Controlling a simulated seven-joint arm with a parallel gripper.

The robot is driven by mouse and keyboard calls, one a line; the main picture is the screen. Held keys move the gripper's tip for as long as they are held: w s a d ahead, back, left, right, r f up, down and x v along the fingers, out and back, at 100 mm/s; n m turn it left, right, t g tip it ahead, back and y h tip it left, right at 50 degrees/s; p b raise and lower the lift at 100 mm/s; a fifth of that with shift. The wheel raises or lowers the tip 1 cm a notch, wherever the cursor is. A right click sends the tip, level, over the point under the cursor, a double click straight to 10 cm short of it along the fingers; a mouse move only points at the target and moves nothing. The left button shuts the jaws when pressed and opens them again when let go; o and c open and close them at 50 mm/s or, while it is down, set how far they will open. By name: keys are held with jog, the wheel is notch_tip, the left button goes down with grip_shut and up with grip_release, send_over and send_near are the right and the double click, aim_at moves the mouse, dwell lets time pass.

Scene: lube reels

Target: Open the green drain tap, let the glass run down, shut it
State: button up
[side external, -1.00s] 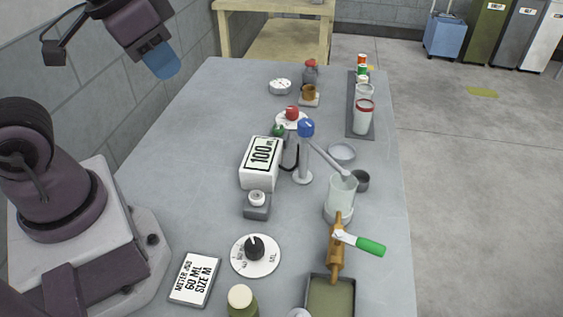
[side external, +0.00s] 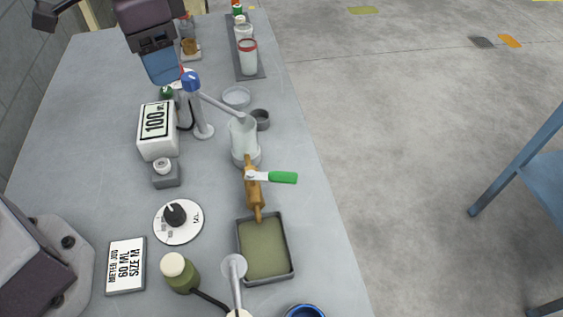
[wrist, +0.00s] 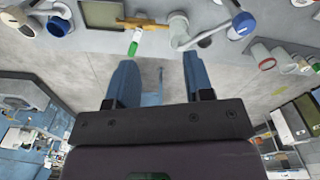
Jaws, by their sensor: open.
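The drain tap is a brass body (side external: 254,190) with a green lever handle (side external: 283,177) pointing right, across the body. It joins the base of the clear glass (side external: 243,138); the glass's fill level is unclear. The green handle also shows in the wrist view (wrist: 134,46). My gripper (side external: 164,72) is in the air at the upper left, overlapping the blue-capped post in the picture and apart from the tap. In the wrist view its two blue fingers (wrist: 160,78) stand apart with nothing between them.
A blue-capped post (side external: 199,110) reaches its spout over the glass. The white meter (side external: 157,130) reads 100.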

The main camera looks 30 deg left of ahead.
aim_at(282, 172)
jog(key=w+d+f+m+g, duration=0.1)
jog(key=w+d+f+m, duration=0.3)
jog(key=d, duration=0.3)
jog(key=w+d+f+m+g, duration=0.1)
jog(key=w+d+f+m, duration=0.3)
jog(key=d, duration=0.3)
jog(key=shift+n+h, duration=0.3)
jog(key=shift+n, duration=0.2)
jog(key=f, duration=0.4)
jog(key=s+f, duration=0.1)
jog(key=f, duration=0.7)
jog(key=shift+s+d+f, duration=0.2)
jog(key=shift+s+d, duration=0.05)
jog(key=shift+d, duration=0.05)
grip_shut()
